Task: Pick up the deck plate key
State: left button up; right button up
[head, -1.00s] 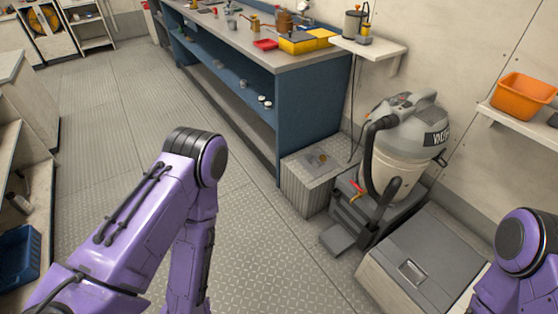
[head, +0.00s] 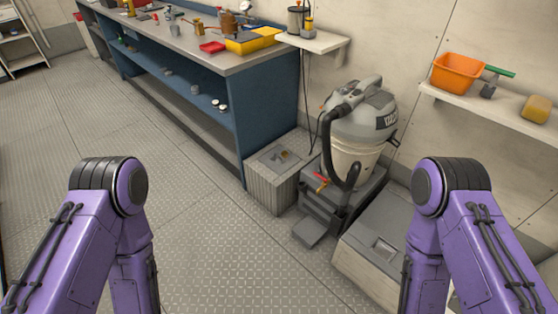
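I cannot make out the deck plate key for certain. A small brownish item (head: 284,156) lies on top of the low ribbed box beside the vacuum, too small to identify. A small red and orange item (head: 321,181) shows at the foot of the vacuum. Small tools on the far workbench are also too small to tell apart. My two purple arms come in at the lower left and lower right, but both grippers are out of view below the frame.
The blue workbench (head: 240,130) runs along the wall, with red and yellow trays on top. The grey vacuum (head: 360,130) stands beside the ribbed box (head: 268,188). A grey-lidded box (head: 375,235) is at right. An orange bin (head: 458,74) sits on a wall shelf. The metal floor (head: 200,215) is clear.

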aim_at(498, 71)
jog(key=z, duration=0.8)
jog(key=k, duration=0.6)
jog(key=u, duration=0.35)
jog(key=i, duration=0.8)
jog(key=z, duration=0.55)
